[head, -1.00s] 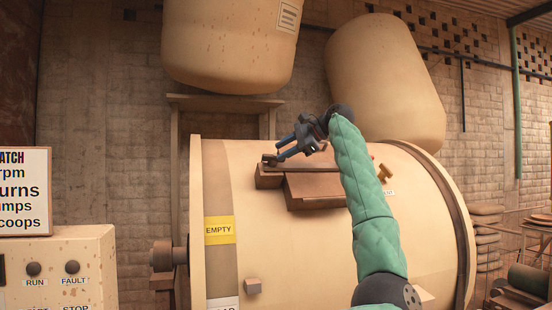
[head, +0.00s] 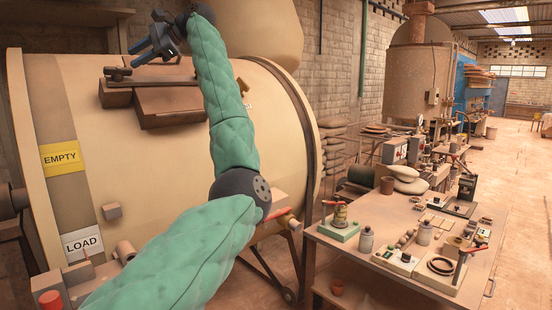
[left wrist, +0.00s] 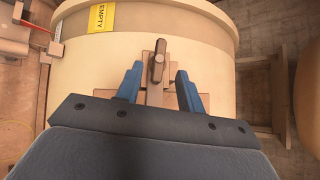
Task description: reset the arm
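My left arm, in green padding, reaches up across the drum (head: 190,150) in the head view. My left gripper (head: 140,52) is open and empty above the drum's brown hatch (head: 170,105). The hatch's dark clamp bar (head: 155,80) lies along its top, with a knob (head: 117,73) at its left end, just below the fingers. In the left wrist view the two blue fingers (left wrist: 159,88) are spread apart. The clamp bar's knob (left wrist: 157,62) shows between and beyond them, and I see no grip on it. My right gripper is in neither view.
A cluttered workbench (head: 400,268) stands at the right, with bottles, tools and sacks (head: 405,180). Yellow EMPTY (head: 60,159) and white LOAD (head: 82,243) labels are on the drum. A red button (head: 50,300) is at bottom left. Open floor (head: 520,190) lies far right.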

